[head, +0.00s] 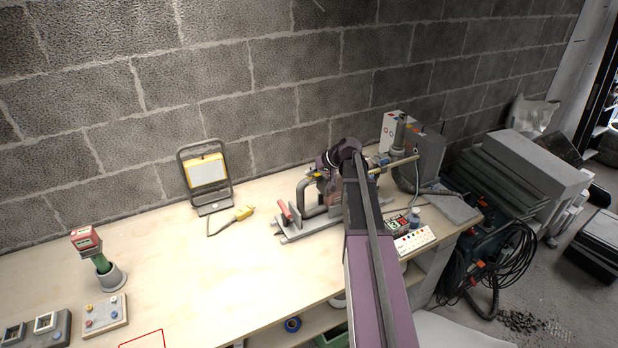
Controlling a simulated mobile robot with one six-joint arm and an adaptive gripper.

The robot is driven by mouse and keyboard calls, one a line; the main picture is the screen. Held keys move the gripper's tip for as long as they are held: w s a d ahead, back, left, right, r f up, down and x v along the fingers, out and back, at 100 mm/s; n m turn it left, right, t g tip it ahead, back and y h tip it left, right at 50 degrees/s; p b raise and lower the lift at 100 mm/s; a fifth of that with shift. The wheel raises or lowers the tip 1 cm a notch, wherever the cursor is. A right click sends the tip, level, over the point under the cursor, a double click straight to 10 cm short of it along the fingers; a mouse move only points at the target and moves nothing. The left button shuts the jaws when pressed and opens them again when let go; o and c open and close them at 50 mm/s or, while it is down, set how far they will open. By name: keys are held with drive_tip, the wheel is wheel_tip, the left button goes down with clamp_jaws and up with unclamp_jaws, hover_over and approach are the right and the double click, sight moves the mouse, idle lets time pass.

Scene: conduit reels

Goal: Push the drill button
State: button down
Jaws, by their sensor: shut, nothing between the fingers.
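My arm reaches from the bottom of the head view to a dark wrist over the bench. My gripper (323,165) is small at its end, shut and empty, above a grey bench machine (308,192) with a red handle. To the right, partly behind my wrist, is what looks like a drill stand (402,140). A pale panel with coloured buttons (391,130) stands beside it. A small box with dark and red faces (396,224) lies in front, close to my arm. I cannot tell which button belongs to the drill, or whether my gripper touches anything.
The wooden bench (240,270) is clear in the middle. A work lamp (206,178) and yellow plug (243,212) are at the back. A red and green tool (92,246) stands in a grey holder at left. A white strip (414,240) lies near the right edge.

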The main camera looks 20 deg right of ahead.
sight(311, 177)
idle(0.4)
drive_tip(key=shift+r+p, duration=0.45)
drive_tip(key=shift+p, duration=0.05)
drive_tip(key=shift+r, duration=0.15)
drive_tip(key=shift+r+p, duration=2.9)
drive_tip(key=shift+p, duration=0.1)
drive_tip(key=shift+f, duration=0.1)
drive_tip(key=s+a+f+g+h, duration=0.2)
drive_tip(key=s+a+f+g, duration=0.1)
drive_tip(key=s+a, duration=0.8)
drive_tip(key=s+a+f+n+g+h+b, duration=0.1)
drive_tip(key=s+a+f+g+h, duration=0.2)
drive_tip(key=s+a, duration=0.9)
drive_tip(key=shift+s+f+g+h, duration=0.3)
drive_tip(key=shift+s+g, duration=0.3)
drive_tip(key=shift+s, duration=0.65)
drive_tip(key=shift+a, duration=0.1)
